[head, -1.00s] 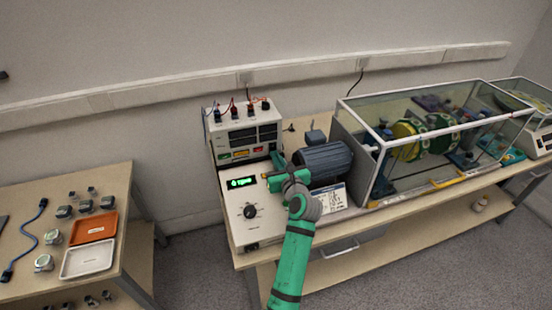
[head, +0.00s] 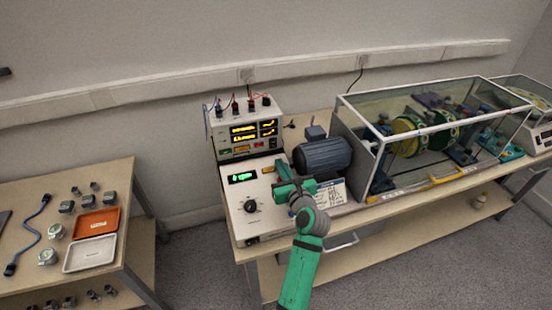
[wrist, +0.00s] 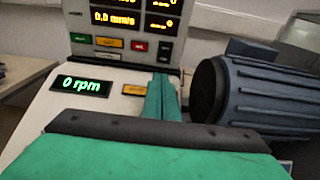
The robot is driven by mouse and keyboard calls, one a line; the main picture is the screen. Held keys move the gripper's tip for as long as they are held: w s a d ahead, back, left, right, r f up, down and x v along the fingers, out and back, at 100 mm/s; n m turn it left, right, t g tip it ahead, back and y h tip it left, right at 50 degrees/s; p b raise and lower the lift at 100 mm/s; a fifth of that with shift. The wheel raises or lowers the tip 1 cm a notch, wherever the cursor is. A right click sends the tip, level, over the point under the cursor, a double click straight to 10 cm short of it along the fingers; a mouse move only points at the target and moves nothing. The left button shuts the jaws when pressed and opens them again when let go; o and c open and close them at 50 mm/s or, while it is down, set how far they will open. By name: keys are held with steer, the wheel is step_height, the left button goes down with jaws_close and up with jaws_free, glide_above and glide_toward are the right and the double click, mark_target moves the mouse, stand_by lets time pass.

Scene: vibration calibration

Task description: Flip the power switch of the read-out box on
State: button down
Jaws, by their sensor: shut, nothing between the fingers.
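The read-out box (head: 232,139) stands at the back of the bench, with its displays lit in yellow digits. In the wrist view the read-out box (wrist: 118,57) shows "0.0 mm/s" on one display. Below the displays are a green piece (wrist: 79,38), a yellow label, a red piece (wrist: 139,46) and a small dark piece (wrist: 164,50). I cannot tell which of them is the power switch. My gripper (head: 281,166) is shut and empty, in front of the read-out box and apart from it. Its fingers (wrist: 163,98) also show in the wrist view.
A control box (head: 236,205) with a green "0 rpm" display and a black knob lies in front. A dark motor (head: 322,158) is close to the right of my gripper. Farther right is a glass-sided case (head: 352,125). A side table with trays is at left.

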steer(key=s, duration=0.1)
steer(key=s+d, duration=0.1)
steer(key=s, duration=0.1)
steer(key=s+d+f, duration=0.1)
steer(key=s, duration=0.1)
steer(key=shift+s+d, duration=0.1)
steer(key=shift+s, duration=0.1)
steer(key=shift+s+d, duration=0.1)
steer(key=shift+s, duration=0.8)
steer(key=shift+s+d, duration=0.15)
